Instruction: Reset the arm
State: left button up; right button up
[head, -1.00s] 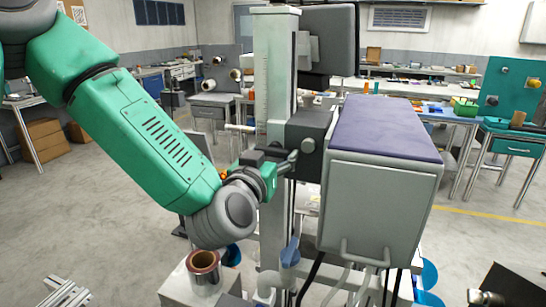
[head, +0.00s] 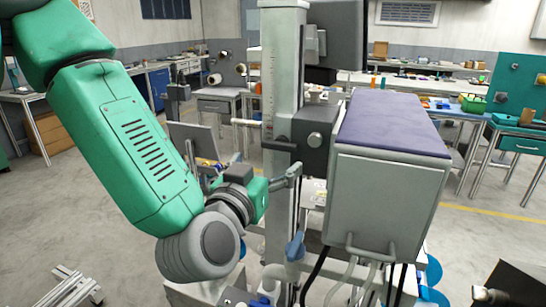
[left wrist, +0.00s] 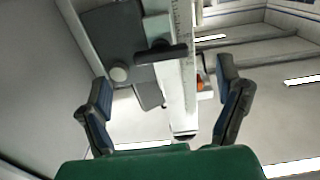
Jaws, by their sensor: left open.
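My left arm comes in from the left in the head view, and its gripper (head: 288,178) is in front of the machine's upright column (head: 281,75). The gripper is open and I see nothing held in it. In the left wrist view the two dark fingers (left wrist: 164,95) are spread wide apart. The machine's pale scaled column (left wrist: 180,70) and a dark handle bar (left wrist: 160,54) show between and beyond them. I cannot tell whether the gripper touches the machine. My right gripper is in neither view.
The machine's grey box with a purple top (head: 391,125) stands right of the column. A blue lever (head: 295,246) is low on the machine. Metal profiles (head: 72,287) lie at the lower left. Workbenches (head: 215,104) stand behind. Open floor (head: 75,215) is at the left.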

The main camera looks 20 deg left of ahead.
pick_arm(q)
jog(key=shift+s, duration=0.4)
jog(key=s+a+f+m+g+h+b, duration=0.15)
jog(key=s+f+g, duration=0.25)
jog(key=f, duration=1)
jog(key=s+f+g+b, duration=0.2)
jog(key=s+f+g, duration=0.15)
jog(key=f, duration=0.95)
jog(key=s+a+f+g+b, duration=0.1)
jog(key=s+a+f+g, duration=0.2)
jog(key=s+f, duration=0.4)
jog(key=s+a+f+g+y+b, duration=0.1)
jog(key=s+a+f+g, duration=0.2)
jog(key=s+f, duration=0.4)
jog(key=s+a+f+n+g+y+b, duration=0.1)
jog(key=s+a+f+g+b, duration=0.1)
jog(key=s+f, duration=0.5)
jog(key=shift+a+g, duration=0.85)
jog(key=shift+g, duration=0.1)
